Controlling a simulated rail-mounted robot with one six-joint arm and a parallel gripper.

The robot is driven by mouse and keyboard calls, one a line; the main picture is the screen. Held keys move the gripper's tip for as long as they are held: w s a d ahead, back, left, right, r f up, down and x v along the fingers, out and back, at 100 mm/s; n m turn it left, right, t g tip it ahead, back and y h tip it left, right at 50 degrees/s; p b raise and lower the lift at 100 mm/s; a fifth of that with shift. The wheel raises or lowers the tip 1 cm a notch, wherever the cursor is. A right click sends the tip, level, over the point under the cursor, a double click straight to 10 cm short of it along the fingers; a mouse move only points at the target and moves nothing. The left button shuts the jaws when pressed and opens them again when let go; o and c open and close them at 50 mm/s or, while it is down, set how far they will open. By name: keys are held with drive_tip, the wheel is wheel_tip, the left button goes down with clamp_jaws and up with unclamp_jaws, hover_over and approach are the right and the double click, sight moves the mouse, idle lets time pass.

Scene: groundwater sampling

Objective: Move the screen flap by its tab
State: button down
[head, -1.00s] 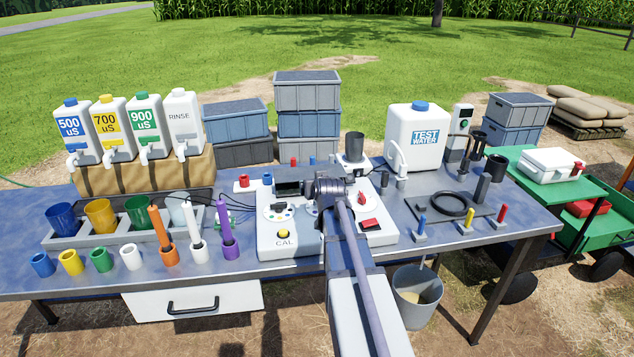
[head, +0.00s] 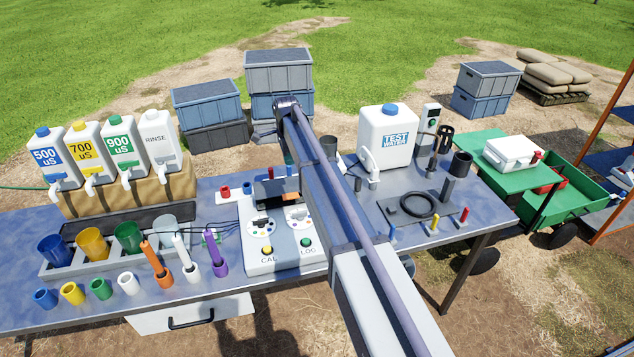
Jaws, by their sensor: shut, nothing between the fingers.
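The white meter console (head: 255,262) stands on the bench, partly covered by my arm.
Two dials, a yellow CAL button (head: 268,250) and a green LOG button (head: 306,242) are on the console. Probe holders (head: 218,268) are at the front left. A white TEST WATER tank (head: 388,145) stands right of my arm.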

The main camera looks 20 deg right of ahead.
drive_tip(key=b, duration=1.4)
approach(291, 197)
wheel_tip(291, 197, down, 8)
drive_tip(key=shift+r, duration=0.3)
